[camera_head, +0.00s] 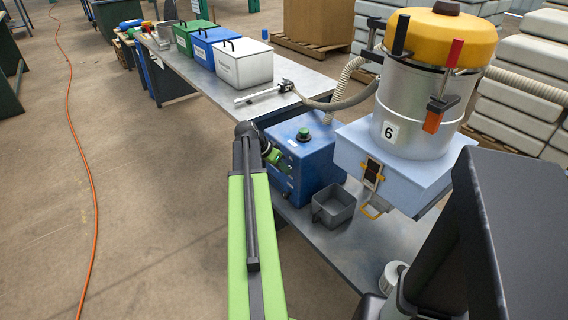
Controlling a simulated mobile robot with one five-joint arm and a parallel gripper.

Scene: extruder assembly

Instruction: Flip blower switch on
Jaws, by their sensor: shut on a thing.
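The blower looks to be the blue box (312,157) on the near metal table, with a round green knob (304,134) on top. My green arm reaches forward to its left front face. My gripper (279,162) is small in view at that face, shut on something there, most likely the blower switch. The switch itself is hidden behind the gripper and wrist, so its position cannot be told.
A grey open bin (334,206) stands in front of the blue box. To the right is a metal drum (414,105) with a yellow lid, on a light blue base (400,160). A ribbed hose (345,80) rises behind the box. Lidded bins (244,64) stand farther back. The left floor is mostly clear.

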